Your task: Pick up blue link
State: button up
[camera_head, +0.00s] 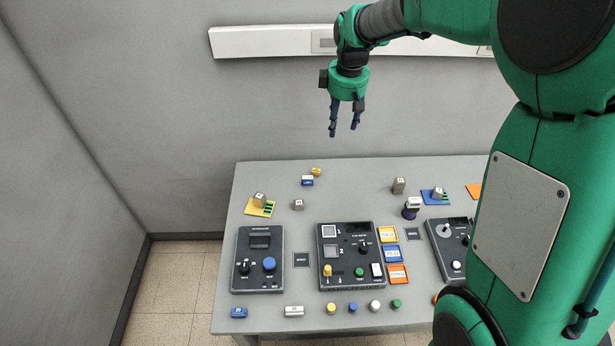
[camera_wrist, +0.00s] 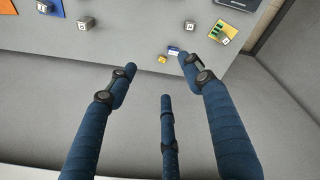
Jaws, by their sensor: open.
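A small blue block with a white label, apparently the blue link (camera_head: 307,181), lies near the back left edge of the grey table (camera_head: 350,170). A small yellow block (camera_head: 316,171) is just behind it. In the wrist view the blue block (camera_wrist: 174,50) and the yellow block (camera_wrist: 163,59) lie beyond my fingertips, near the table edge. My gripper (camera_head: 343,131) is open and empty, pointing down, high above and behind the table's back edge. Its three blue fingers (camera_wrist: 158,76) are spread apart in the wrist view. Another blue labelled block (camera_head: 239,312) lies at the table's front left.
Grey cubes stand nearby, one alone (camera_head: 298,204) and one on a yellow-green card (camera_head: 260,208). Dark control panels (camera_head: 345,228) with knobs fill the table's middle and front. A wall with a white rail (camera_head: 265,41) is behind. The space around my gripper is clear.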

jog(key=w+a+f+n+g+p, duration=0.1)
jog(key=w+a+f+n, duration=0.35)
jog(key=w+f, duration=0.7)
jog(key=n+g+p, duration=0.1)
jog(key=n, duration=0.2)
send_over(308, 178)
jog(key=w, duration=0.1)
notch_tip(308, 178, down, 17)
jog(key=shift+w+a+m, duration=0.15)
jog(key=shift+a+m, duration=0.05)
jog(key=shift+m, duration=0.05)
jog(key=shift+f, duration=0.1)
jog(key=shift+f, duration=4.15)
jog(key=shift+f, duration=0.1)
jog(key=shift+d+f, duration=0.2)
jog(key=shift+f, duration=2.3)
jog(key=c, duration=1.2)
